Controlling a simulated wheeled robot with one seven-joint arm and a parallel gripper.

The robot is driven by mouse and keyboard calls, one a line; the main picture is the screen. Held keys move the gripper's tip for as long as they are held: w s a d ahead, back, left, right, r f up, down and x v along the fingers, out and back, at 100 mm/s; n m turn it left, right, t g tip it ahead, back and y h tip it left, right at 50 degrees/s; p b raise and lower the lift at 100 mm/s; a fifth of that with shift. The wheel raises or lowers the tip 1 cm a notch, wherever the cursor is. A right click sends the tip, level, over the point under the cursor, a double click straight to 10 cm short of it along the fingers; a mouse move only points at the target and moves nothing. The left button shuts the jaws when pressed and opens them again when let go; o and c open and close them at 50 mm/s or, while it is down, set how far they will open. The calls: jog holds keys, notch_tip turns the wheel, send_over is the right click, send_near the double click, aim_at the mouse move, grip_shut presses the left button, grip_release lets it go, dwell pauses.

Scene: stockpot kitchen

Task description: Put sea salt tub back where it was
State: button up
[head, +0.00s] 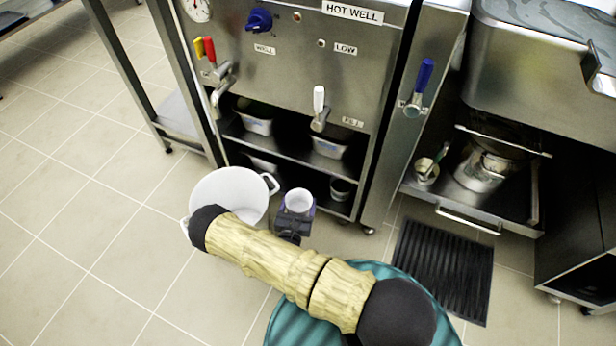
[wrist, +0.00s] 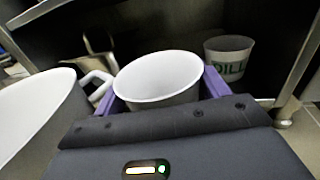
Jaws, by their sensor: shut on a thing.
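A white round tub (head: 298,200), taken as the sea salt tub, is in my gripper (head: 296,212). No label on it faces either camera. In the wrist view the same tub (wrist: 158,80) sits upright between the two purple fingers, its open rim facing up. My gripper is shut on it, in front of the low shelf opening of the hot well unit. Another tub (wrist: 230,58) with green lettering stands behind and to the right of it, on the bottom shelf; it also shows in the head view (head: 342,188).
A large white two-handled pot (head: 232,188) is close on the left of my gripper; its near wall (wrist: 35,115) fills the wrist view's left side. Metal shelf posts flank the opening. Several containers sit on the upper shelf (head: 285,138). A black mat (head: 440,268) lies right.

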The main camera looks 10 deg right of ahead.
jog(key=b+x, duration=0.5)
jog(key=x, duration=0.7)
jog(key=shift+w+d+f, duration=0.1)
jog(key=shift+w+f, duration=0.05)
jog(key=shift+w, duration=0.2)
jog(key=shift+w+d, duration=0.15)
jog(key=shift+w, duration=0.25)
jog(key=shift+w+d+b, duration=0.1)
jog(key=shift+w+b, duration=0.2)
jog(key=shift+b, duration=0.15)
jog(key=shift+w+d+b, duration=0.3)
jog(key=shift+w+b, duration=0.05)
jog(key=shift+w, duration=0.15)
notch_tip(320, 180, down, 3)
jog(key=b, duration=0.3)
jog(key=shift+s+a+f, duration=0.1)
jog(key=shift+f, duration=0.1)
jog(key=shift+r, duration=0.1)
